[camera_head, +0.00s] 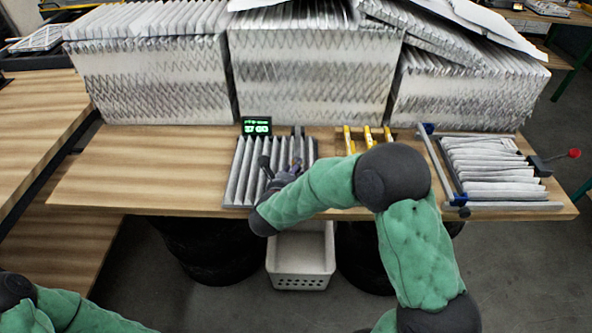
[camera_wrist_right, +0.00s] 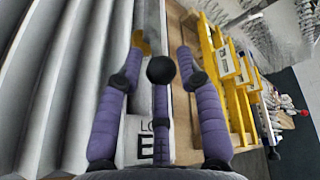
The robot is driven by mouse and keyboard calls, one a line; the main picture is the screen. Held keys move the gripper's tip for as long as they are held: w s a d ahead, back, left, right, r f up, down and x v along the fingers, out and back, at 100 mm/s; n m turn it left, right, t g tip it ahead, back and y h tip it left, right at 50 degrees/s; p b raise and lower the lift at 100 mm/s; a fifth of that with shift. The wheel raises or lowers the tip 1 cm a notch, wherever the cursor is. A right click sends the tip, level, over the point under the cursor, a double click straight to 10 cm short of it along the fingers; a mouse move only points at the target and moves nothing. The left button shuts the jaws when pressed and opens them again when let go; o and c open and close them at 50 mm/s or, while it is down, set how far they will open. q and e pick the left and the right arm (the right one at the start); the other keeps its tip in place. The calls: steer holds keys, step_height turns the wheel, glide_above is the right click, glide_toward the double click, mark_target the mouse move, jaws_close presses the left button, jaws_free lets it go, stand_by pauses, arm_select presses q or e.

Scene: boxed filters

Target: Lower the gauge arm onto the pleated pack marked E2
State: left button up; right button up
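A grey pleated pack (camera_head: 241,172) lies at the front middle of the bench, with a small green-lit display (camera_head: 257,127) behind it. Its pleats (camera_wrist_right: 40,90) fill the left of the wrist view. A white label (camera_wrist_right: 135,142) shows an E; its second character is partly hidden by a finger. A black ball knob (camera_wrist_right: 160,70) shows between my right fingers; in the head view a black knob (camera_head: 264,161) stands over the pack. I cannot make out the rest of the gauge arm. My right gripper (camera_head: 288,174) is over the pack, its purple fingers apart around the knob. My left gripper is out of view.
Yellow upright pieces (camera_head: 367,138) stand right of the pack. Another pleated pack (camera_head: 495,170) lies in a frame at right, with a red knob (camera_head: 574,153) beside it. Large pleated stacks (camera_head: 310,80) line the back. A white basket (camera_head: 302,262) is below. The bench's left is clear.

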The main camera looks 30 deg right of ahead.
steer(key=shift+x, duration=0.75)
steer(key=shift+c, duration=0.3)
jaws_close()
steer(key=r+g+p, duration=0.1)
steer(key=r+p, duration=0.1)
steer(key=p, duration=0.2)
steer(key=w+r+y+p, duration=0.1)
steer(key=r+p, duration=0.1)
steer(key=p, duration=0.2)
steer(key=d+r+g+y+p, duration=0.1)
steer(key=r+p, duration=0.2)
steer(key=p, duration=0.1)
steer(key=shift+w+r+n+g+p, duration=0.1)
steer(key=shift+w+n+g+p, duration=0.05)
steer(key=shift+n+g+p, duration=0.2)
steer(key=shift+w+r+p, duration=0.15)
steer(key=shift+p, duration=0.45)
